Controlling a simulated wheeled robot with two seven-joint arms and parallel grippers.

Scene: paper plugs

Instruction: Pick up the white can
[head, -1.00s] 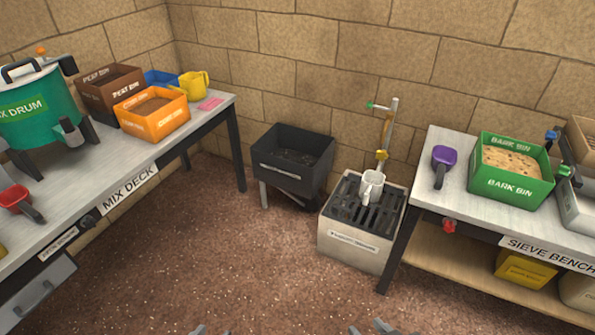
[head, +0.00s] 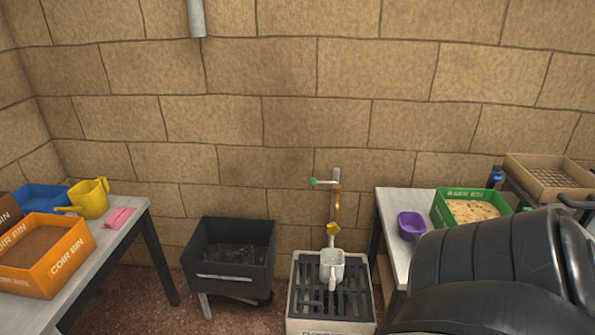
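The white can (head: 332,266) stands on the dark slatted grate of a pale floor drain box (head: 305,328), under a tap (head: 335,215) on the wall. Its handle or spout side faces me. My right arm fills the lower right of the head view, and its gripper is out of the picture. My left gripper is not in the picture either. Nothing is seen touching the can.
A black bin (head: 232,245) on legs stands left of the drain box. The left table (head: 125,245) holds an orange coir bin (head: 45,258) and a yellow jug (head: 90,198). The right bench (head: 392,205) holds a purple scoop (head: 411,225) and a green bark bin (head: 470,206).

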